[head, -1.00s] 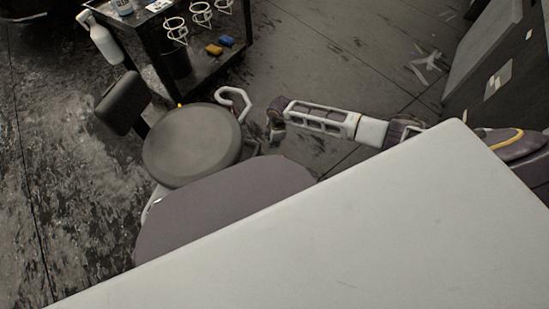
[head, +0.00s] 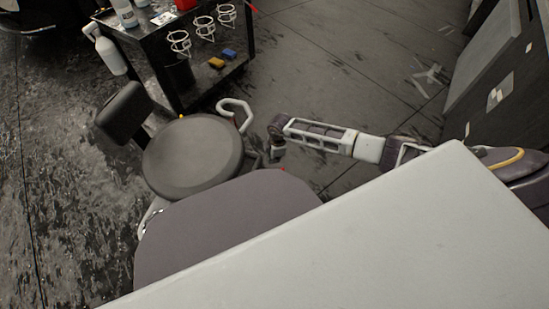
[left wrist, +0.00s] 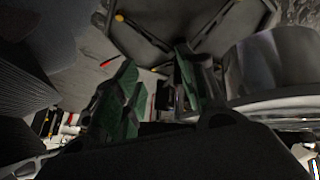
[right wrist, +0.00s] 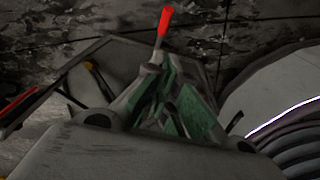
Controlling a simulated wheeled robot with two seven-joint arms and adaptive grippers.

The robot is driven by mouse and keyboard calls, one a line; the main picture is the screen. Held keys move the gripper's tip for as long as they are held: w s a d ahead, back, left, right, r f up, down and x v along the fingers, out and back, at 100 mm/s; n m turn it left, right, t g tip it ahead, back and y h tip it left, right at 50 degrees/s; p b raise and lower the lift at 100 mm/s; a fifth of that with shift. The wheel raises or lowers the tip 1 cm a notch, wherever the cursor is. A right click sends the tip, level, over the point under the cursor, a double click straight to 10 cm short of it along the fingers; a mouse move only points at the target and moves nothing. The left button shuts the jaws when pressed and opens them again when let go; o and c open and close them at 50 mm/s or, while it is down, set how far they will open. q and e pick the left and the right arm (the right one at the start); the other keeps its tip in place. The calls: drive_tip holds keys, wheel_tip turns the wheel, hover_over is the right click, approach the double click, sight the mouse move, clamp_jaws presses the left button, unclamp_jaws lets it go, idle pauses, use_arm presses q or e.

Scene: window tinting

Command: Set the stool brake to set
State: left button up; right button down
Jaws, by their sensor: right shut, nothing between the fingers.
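The stool has a dark round seat (head: 193,157) and a padded backrest (head: 123,112), in the head view. A lever with a bright red tip (right wrist: 165,21) shows in the right wrist view, upright just beyond the fingertips; I cannot tell whether they touch it. My right gripper (right wrist: 168,100) has its green-padded fingers together, with nothing between them. In the head view my right gripper (head: 274,152) is low beside the stool, right of the seat. My left gripper (left wrist: 153,98) shows its green-padded fingers apart and empty in its wrist view. The brake's setting is not readable.
A black trolley (head: 185,100) with white ring holders stands behind the stool. A white hook-shaped part (head: 236,108) rises right of the seat. A large pale panel (head: 360,240) covers the lower right and hides what lies below. Open floor (head: 340,60) lies at the upper right.

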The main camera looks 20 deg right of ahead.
drive_tip(key=b, duration=0.4)
hover_over(275, 172)
drive_tip(key=a, duration=0.1)
drive_tip(key=shift+f, duration=3.6)
drive_tip(key=shift+s+d+f+b, duration=0.1)
drive_tip(key=shift+d+f+b, duration=0.25)
drive_tip(key=shift+f, duration=0.3)
drive_tip(key=shift+s+d+f+b, duration=0.1)
drive_tip(key=shift+f+b, duration=0.35)
drive_tip(key=shift+f, duration=0.15)
drive_tip(key=shift+d+f+b, duration=0.25)
drive_tip(key=shift+f+b, duration=0.05)
drive_tip(key=shift+f, duration=0.05)
use_arm(q)
drive_tip(key=shift+t+h, duration=0.4)
drive_tip(key=shift+h, duration=0.1)
drive_tip(key=f, duration=0.2)
drive_tip(key=d+f, duration=0.1)
drive_tip(key=f, duration=0.2)
drive_tip(key=shift+w+d+f, duration=0.15)
drive_tip(key=shift+w+f, duration=0.25)
drive_tip(key=shift+r, duration=0.15)
